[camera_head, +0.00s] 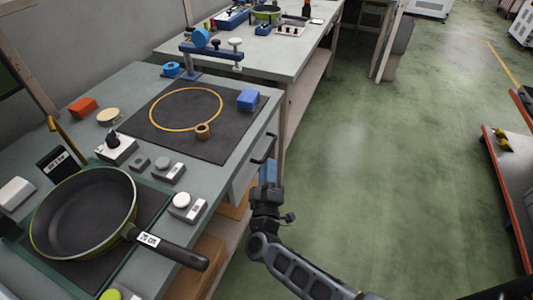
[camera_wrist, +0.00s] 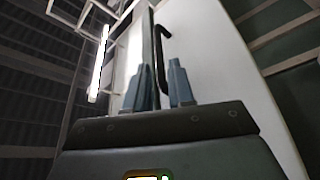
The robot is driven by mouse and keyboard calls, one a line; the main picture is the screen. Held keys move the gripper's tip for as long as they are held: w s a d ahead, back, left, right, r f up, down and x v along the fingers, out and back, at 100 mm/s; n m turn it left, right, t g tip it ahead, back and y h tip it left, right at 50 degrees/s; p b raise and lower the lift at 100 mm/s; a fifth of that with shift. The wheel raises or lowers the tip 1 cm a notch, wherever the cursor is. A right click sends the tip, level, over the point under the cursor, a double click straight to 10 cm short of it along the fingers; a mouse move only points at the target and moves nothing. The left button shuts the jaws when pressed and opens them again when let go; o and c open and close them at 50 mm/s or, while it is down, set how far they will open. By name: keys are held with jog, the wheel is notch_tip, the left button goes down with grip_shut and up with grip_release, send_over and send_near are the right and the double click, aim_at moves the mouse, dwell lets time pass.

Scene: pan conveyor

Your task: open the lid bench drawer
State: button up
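The bench drawer (camera_head: 246,178) is a pale grey front under the worktop's right edge, and it looks closed. Its black bar handle (camera_head: 265,147) sticks out toward the aisle. In the wrist view the handle (camera_wrist: 161,55) lines up with the gap between the fingers, in front of a pale panel. My gripper (camera_head: 268,165) has blue fingers and is at the near end of the handle. In the wrist view the fingers of my gripper (camera_wrist: 161,85) stand apart with a gap. I cannot tell whether either finger touches the handle.
The worktop holds a dark mat (camera_head: 160,135) with a yellow ring, a blue block (camera_head: 248,100) and a frying pan (camera_head: 85,215) whose handle overhangs the edge. A red-edged table (camera_head: 505,185) stands at right. The green floor (camera_head: 390,160) between is clear.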

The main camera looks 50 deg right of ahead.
aim_at(269, 150)
jog(key=shift+x, duration=3.15)
jog(key=shift+c, duration=0.5)
grip_shut()
